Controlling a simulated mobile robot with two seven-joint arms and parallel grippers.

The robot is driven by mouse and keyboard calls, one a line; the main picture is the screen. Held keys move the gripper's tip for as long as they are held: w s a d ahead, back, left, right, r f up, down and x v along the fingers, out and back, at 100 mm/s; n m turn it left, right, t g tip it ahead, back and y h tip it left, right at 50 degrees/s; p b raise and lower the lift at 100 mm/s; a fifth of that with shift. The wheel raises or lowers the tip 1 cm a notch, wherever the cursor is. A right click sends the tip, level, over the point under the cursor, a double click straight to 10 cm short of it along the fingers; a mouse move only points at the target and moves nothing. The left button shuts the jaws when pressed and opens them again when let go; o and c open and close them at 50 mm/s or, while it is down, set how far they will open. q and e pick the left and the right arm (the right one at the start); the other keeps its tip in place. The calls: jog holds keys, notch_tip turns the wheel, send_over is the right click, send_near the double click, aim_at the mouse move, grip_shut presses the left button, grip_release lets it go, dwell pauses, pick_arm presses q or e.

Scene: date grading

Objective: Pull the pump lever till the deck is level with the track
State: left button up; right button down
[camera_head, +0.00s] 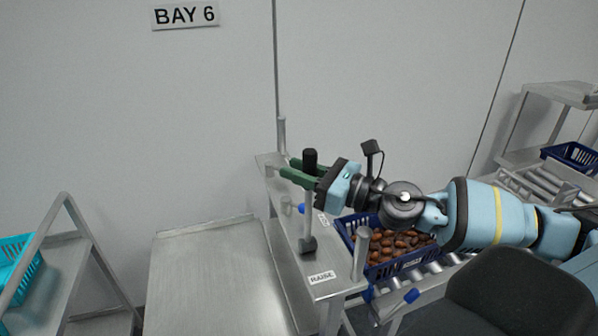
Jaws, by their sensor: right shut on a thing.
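The pump lever (307,220) is a metal rod with a black grip on top, rising nearly upright from a black pivot beside a "RAISE" label (322,277). My right gripper (299,173), with green fingers, is shut on the lever's black grip; the fingers hide part of it. A flat bare metal deck (208,275) lies left of the lever and looks lower than the metal frame beside it. The roller track (432,272) is right of the lever, partly hidden by my right arm. I cannot tell the exact height gap. My left gripper is not in view.
A dark blue crate (374,268) of brown dates sits on the track, under my right arm. A metal stand with a turquoise crate (18,268) is at far left. More rollers (545,187) and a blue crate (572,156) are at right. A "BAY 6" sign (185,15) hangs on the wall.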

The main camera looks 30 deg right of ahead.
jog(key=shift+w+d, duration=0.15)
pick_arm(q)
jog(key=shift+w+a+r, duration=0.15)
pick_arm(e)
jog(key=shift+w+d+f+m+g+h, duration=0.1)
jog(key=shift+w+d+m+g+h, duration=0.1)
jog(key=shift+w, duration=0.2)
jog(key=shift+w+d+f+m+g+h, duration=0.1)
jog(key=shift+w+m, duration=0.1)
jog(key=shift+w, duration=0.15)
jog(key=shift+a, duration=0.1)
